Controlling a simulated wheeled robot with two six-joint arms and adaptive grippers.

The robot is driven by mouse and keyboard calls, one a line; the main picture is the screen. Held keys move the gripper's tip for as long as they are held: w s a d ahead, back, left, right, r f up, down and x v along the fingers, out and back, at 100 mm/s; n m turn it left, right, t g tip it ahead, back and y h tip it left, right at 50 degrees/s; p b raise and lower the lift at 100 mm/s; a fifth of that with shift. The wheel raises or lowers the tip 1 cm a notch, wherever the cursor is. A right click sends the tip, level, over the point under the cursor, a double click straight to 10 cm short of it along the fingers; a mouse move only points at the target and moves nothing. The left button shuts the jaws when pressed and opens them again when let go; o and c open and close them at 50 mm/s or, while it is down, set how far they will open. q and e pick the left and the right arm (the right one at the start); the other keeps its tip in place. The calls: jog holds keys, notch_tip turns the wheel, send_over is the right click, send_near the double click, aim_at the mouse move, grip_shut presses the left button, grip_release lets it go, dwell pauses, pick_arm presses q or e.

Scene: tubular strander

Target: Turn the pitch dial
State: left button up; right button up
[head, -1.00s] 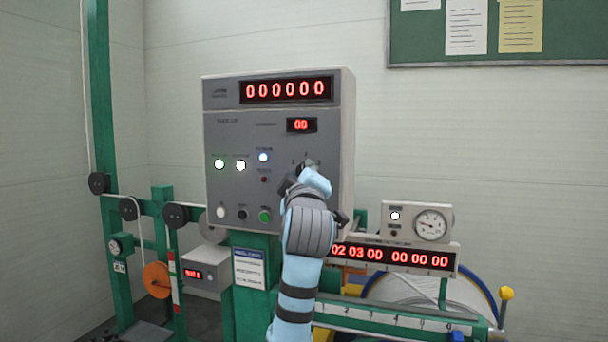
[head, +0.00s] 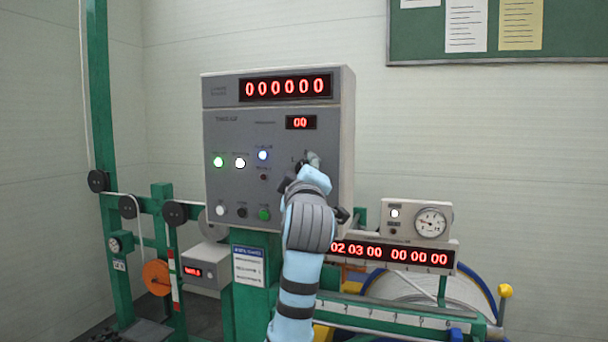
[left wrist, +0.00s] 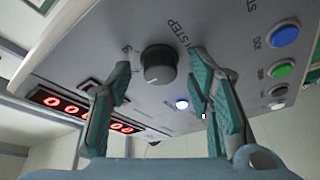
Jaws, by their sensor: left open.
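The pitch dial (left wrist: 159,64) is a round dark grey knob with a pale mark, on the grey panel of the control box (head: 225,135). Lettering ending in "H STEP" is beside it in the left wrist view. My left gripper (left wrist: 160,72) is open, with its two green-padded fingers on either side of the dial in that view. I see a gap between each finger and the knob, and cannot tell how far the tips are from the panel. In the head view my left gripper (head: 312,168) covers most of the dial. My right gripper is not in view.
A small red display (head: 301,123) above the dial reads 00, and a large one (head: 286,89) reads 000000. Lit lamps and push buttons (head: 242,212) lie left of the dial. A gauge box (head: 432,222) and a long red display (head: 390,254) stand to the right.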

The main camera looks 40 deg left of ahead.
pick_arm(q)
jog(key=v, duration=1.2)
